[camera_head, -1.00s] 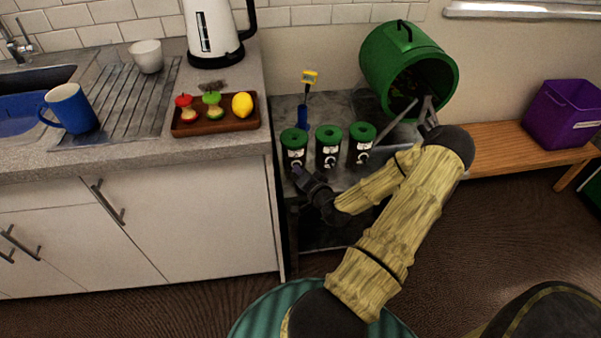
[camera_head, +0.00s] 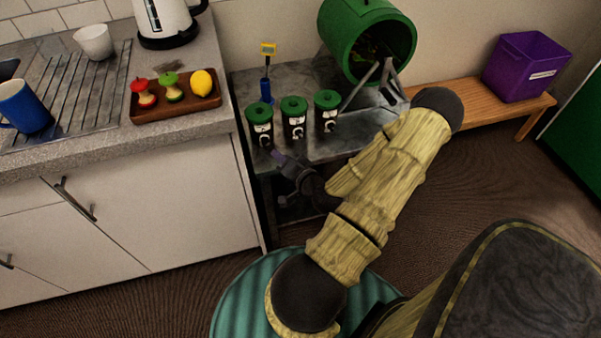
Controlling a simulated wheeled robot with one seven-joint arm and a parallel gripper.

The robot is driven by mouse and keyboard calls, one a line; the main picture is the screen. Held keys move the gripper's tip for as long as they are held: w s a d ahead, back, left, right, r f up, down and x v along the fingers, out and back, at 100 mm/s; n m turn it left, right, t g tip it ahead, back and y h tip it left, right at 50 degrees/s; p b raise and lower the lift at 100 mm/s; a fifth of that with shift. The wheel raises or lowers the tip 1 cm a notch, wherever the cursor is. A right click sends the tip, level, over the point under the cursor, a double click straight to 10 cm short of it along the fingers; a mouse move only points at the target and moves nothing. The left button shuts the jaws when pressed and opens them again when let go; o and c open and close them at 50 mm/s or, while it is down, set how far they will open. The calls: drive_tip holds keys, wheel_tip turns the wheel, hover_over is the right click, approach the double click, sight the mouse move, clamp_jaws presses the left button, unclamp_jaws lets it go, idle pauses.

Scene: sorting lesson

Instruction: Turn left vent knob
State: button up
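Three dark canisters with green lids stand in a row on a grey metal table. The left canister (camera_head: 260,125) has a pale label and a small dark vent knob (camera_head: 264,140) low on its front. The middle canister (camera_head: 294,118) and right canister (camera_head: 327,112) look alike. My gripper (camera_head: 279,157) is just below and to the right of the left canister's knob, pointing up toward it. A small gap seems to show between them, but contact is hard to judge. The fingers are dark and small, so their opening cannot be made out.
A green drum (camera_head: 345,45) on a metal stand is behind the canisters. A blue-handled tool with a yellow top (camera_head: 267,75) stands behind the left one. The counter (camera_head: 190,138) with a wooden tray (camera_head: 150,115) lies left. A purple bin (camera_head: 525,68) sits on a bench at right.

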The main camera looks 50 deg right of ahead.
drive_tip(key=p+v, duration=0.6)
drive_tip(key=v, duration=0.3)
drive_tip(key=shift+s, duration=0.3)
drive_tip(key=shift+w+a, duration=0.1)
drive_tip(key=shift+a, duration=0.1)
drive_tip(key=w+a+r+n+g+y, duration=0.2)
drive_tip(key=w+a+n+g+y, duration=0.2)
drive_tip(key=w+a+n+g, duration=0.45)
drive_tip(key=s+a+r+n+g, duration=0.3)
drive_tip(key=a+r+n+g, duration=0.1)
drive_tip(key=a+r, duration=1.2)
drive_tip(key=shift+s+a+r+n+h, duration=0.3)
drive_tip(key=shift+r+n, duration=0.15)
drive_tip(key=shift+n, duration=0.1)
